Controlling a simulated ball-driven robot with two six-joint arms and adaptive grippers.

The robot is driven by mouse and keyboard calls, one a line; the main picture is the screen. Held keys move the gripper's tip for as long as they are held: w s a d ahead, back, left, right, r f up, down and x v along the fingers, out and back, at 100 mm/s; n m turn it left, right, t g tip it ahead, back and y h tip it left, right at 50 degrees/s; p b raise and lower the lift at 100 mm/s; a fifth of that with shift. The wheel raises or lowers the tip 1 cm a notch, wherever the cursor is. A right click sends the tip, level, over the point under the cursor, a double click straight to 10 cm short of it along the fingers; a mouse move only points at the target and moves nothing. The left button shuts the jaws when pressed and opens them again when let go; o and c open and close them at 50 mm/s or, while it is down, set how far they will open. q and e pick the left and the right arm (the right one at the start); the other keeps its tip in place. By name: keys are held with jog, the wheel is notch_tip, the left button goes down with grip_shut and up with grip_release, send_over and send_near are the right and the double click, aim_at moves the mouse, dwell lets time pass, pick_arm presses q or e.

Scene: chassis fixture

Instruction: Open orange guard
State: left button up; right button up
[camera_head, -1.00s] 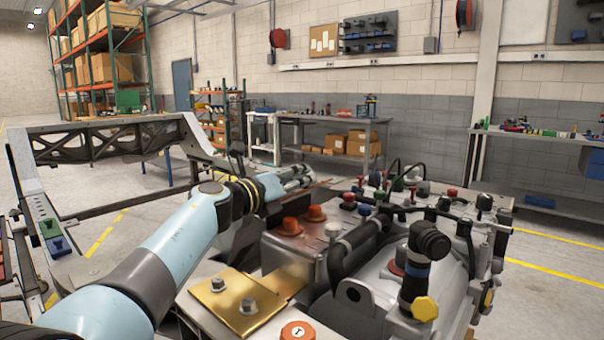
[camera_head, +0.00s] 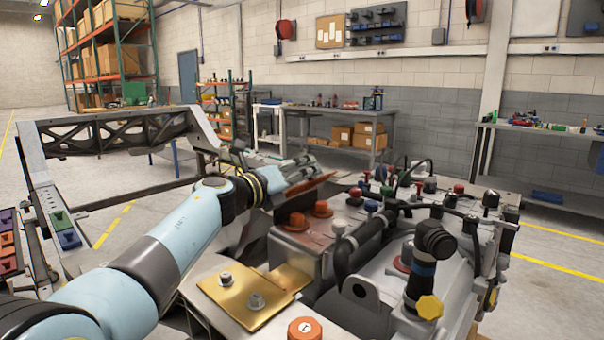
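The orange guard (camera_head: 308,186) is a thin orange-brown flap, tilted up above the back left of the metal chassis unit (camera_head: 300,252). Two orange caps (camera_head: 321,209) sit on the unit below the flap. My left arm reaches in from the left, and my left gripper (camera_head: 298,166) is just above and behind the flap. Its grey fingers point right. Whether they touch the flap or are open or shut is not clear. My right gripper is out of view.
A gold plate with bolts (camera_head: 238,298) and an orange numbered cap (camera_head: 305,328) are at the front. Black hoses and a yellow knob (camera_head: 429,307) crowd the right. A dark frame (camera_head: 110,138) stands back left. Coloured bins (camera_head: 8,245) are at the left edge.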

pick_arm(q)
jog(key=v, duration=1.2)
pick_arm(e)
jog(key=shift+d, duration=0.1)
pick_arm(q)
jog(key=shift+o, duration=0.2)
jog(key=shift+d, duration=0.15)
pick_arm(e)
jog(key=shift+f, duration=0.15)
pick_arm(q)
jog(key=shift+m, duration=0.3)
jog(key=b+x, duration=1)
jog(key=x, duration=0.2)
jog(key=shift+s+d+f+b, duration=0.15)
jog(key=shift+b, duration=0.15)
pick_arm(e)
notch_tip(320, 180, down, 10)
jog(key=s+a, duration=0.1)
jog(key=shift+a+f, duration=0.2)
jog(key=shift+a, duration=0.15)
pick_arm(q)
jog(key=shift+c, duration=0.3)
